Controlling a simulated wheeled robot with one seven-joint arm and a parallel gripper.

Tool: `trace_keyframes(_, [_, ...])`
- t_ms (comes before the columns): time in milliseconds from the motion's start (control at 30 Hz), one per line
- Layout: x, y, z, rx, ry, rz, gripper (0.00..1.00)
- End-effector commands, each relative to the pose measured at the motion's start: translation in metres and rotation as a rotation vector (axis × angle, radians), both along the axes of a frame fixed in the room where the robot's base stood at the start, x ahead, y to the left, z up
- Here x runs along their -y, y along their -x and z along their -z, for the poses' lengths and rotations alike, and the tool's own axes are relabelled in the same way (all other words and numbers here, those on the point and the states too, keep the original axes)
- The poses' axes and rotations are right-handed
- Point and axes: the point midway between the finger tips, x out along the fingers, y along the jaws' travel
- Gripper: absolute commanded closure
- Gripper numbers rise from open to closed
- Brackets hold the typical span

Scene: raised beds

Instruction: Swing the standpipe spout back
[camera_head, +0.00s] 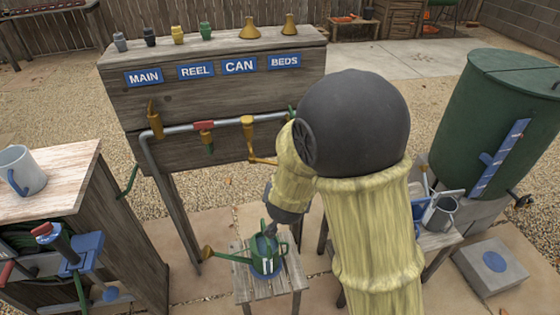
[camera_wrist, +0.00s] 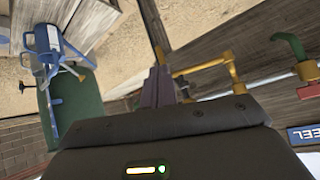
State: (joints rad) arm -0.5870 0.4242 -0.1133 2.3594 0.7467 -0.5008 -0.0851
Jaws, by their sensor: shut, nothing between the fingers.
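The brass standpipe spout (camera_head: 249,141) hangs from the pipe under the CAN sign (camera_head: 239,66). Its lower arm reaches right and passes behind my arm, which hides its end. In the wrist view the spout (camera_wrist: 205,65) lies just right of my gripper (camera_wrist: 158,78), its bent end close beside the fingers. I cannot tell whether they touch. My gripper's fingers are shut together and empty. A green watering can (camera_head: 266,254) stands on a small wooden stool (camera_head: 270,289) below.
The grey pipe (camera_head: 180,130) carries a red-handled valve (camera_head: 204,127) left of the spout and a brass fitting (camera_head: 154,120) further left. A green water barrel (camera_head: 490,110) stands at right. A bench with a mug (camera_head: 20,172) stands at left. Open gravel lies behind.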

Motion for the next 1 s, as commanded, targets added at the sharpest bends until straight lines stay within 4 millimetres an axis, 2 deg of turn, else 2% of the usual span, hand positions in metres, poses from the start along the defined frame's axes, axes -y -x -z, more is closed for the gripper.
trace_keyframes(33, [-0.016, -0.004, -0.001, 0.048, 0.023, 0.017, 1.0])
trace_keyframes(167, [-0.043, -0.008, -0.006, 0.203, 0.096, 0.096, 1.0])
trace_keyframes(300, [-0.065, 0.003, -0.015, 0.371, 0.196, 0.176, 1.0])
trace_keyframes(400, [-0.075, 0.014, -0.022, 0.463, 0.255, 0.217, 1.0])
trace_keyframes(600, [-0.079, 0.024, -0.027, 0.53, 0.296, 0.254, 1.0])
trace_keyframes(1000, [-0.075, 0.017, -0.026, 0.528, 0.296, 0.255, 1.0])
